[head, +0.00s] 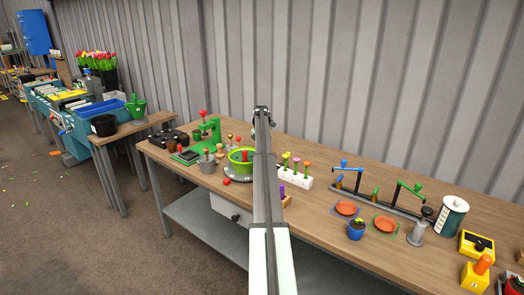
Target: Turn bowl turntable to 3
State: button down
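A green bowl (236,165) with red things in it stands on a grey round turntable (234,178) on the long wooden table. My arm hides the right side of both. A red knob (226,181) shows at the turntable's front left edge. Any numbers on the turntable are too small to read. My gripper (262,112) is at the far end of my raised arm, above and to the right of the bowl in the picture, against the wall. Its fingers are too small to tell open from shut. I see nothing in it.
A green press (208,132) with a red knob and grey pots stand left of the turntable. A white block (297,179) with coloured flowers stands to its right. Further right are orange dishes (385,224), a blue pot (356,230) and levers. A corrugated wall rises behind the table.

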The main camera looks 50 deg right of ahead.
jog(key=shift+w, duration=0.1)
dwell(0.3)
jog(key=c, duration=0.9)
grip_release()
jog(key=shift+c, duration=0.2)
notch_tip(320, 180, up, 14)
